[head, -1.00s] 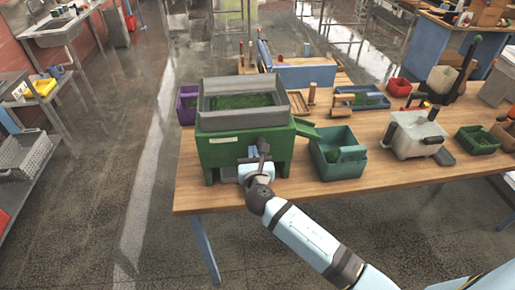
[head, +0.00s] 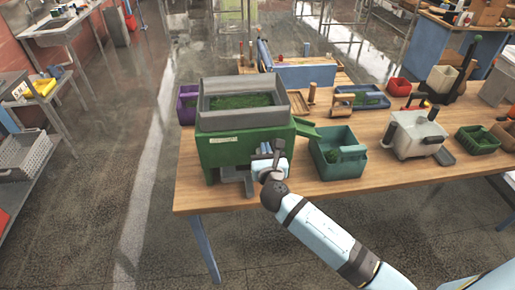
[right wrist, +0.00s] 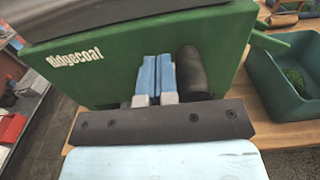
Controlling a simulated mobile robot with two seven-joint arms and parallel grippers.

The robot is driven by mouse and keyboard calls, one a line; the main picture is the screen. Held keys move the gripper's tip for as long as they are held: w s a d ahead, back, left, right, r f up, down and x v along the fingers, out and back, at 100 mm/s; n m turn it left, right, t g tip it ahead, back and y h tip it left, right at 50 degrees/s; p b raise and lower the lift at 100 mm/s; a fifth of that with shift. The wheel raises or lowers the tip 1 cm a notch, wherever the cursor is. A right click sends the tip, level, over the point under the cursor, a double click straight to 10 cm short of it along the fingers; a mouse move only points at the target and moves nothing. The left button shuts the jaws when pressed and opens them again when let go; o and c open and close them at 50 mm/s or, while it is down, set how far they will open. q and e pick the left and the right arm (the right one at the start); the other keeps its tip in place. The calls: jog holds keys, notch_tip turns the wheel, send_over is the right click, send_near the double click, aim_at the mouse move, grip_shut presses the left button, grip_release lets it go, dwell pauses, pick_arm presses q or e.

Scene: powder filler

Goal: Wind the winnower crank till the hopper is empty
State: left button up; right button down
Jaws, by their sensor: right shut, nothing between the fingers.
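The winnower (head: 222,150) is a green box on the wooden table, with a grey-rimmed hopper (head: 244,88) on top. Green material (head: 240,101) lies in the hopper. The dark crank handle (head: 279,148) is at the winnower's front right; in the right wrist view it is a black cylinder (right wrist: 191,72). My right gripper (head: 266,149) is in front of the winnower. Its blue fingers (right wrist: 155,76) are together, just left of the handle, with nothing between them. I cannot tell whether they touch the handle. My left gripper is out of view.
A green bin (head: 340,170) holding some green material stands right of the winnower, by its chute (head: 308,133). A white box with dark handles (head: 412,138) stands farther right. A purple bin (head: 186,106) is behind left. The table's front edge is clear.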

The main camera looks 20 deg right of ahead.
jog(key=shift+s+d+f, duration=0.15)
jog(key=shift+d+f, duration=0.05)
jog(key=shift+d, duration=0.25)
jog(key=shift+s+d, duration=0.1)
jog(key=shift+d, duration=0.35)
jog(key=shift+f, duration=0.1)
jog(key=shift+s+d+f, duration=0.15)
jog(key=shift+d+f, duration=0.25)
jog(key=shift+f, duration=0.1)
jog(key=shift+d+f, duration=0.1)
jog(key=shift+d, duration=0.2)
jog(key=shift+f+b, duration=0.1)
jog(key=shift+b, duration=0.2)
